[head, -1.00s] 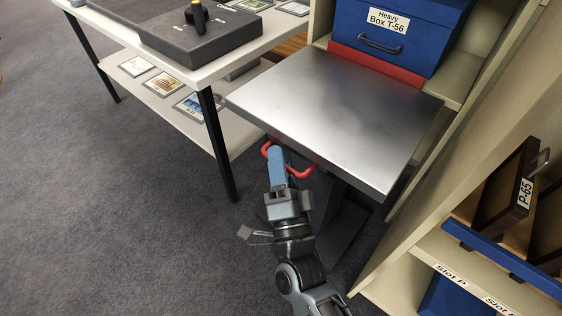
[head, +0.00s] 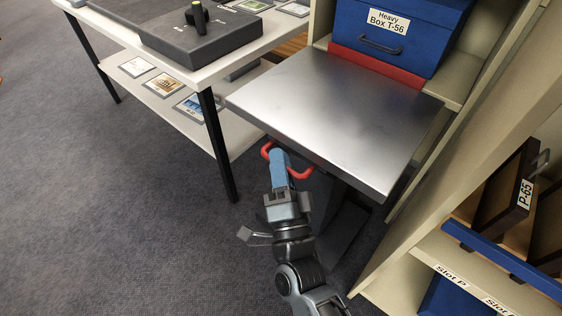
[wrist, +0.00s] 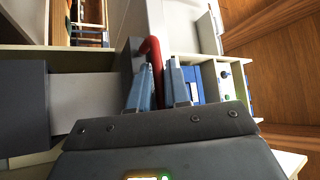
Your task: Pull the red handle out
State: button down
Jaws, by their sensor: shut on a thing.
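The red handle (head: 304,173) is a curved bar below the front edge of the steel platform (head: 345,110). My gripper (head: 278,157), with blue fingers, is shut on the middle of the bar; red shows on both sides of the fingers. In the wrist view the red handle (wrist: 152,50) runs down between the fingertips of my gripper (wrist: 160,75). The fingers hide the gripped part, and the handle's attachment under the platform is mostly hidden.
A blue box (head: 395,30) labelled "Heavy Box T-56" sits behind the platform, with a red strip (head: 375,66) before it. A white table (head: 205,72) stands left. Shelving with a dark P-65 box (head: 508,190) stands right. Carpet at left is clear.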

jog(key=s+a, duration=0.1)
jog(key=s, duration=0.1)
jog(key=s+a+p, duration=0.1)
jog(key=s+a, duration=0.1)
jog(key=shift+a, duration=0.1)
jog(key=c, duration=1.2)
grip_release()
jog(key=shift+s, duration=0.1)
jog(key=p+v, duration=0.1)
jog(key=v, duration=0.6)
jog(key=shift+s+f, duration=0.15)
jog(key=shift+s, duration=0.2)
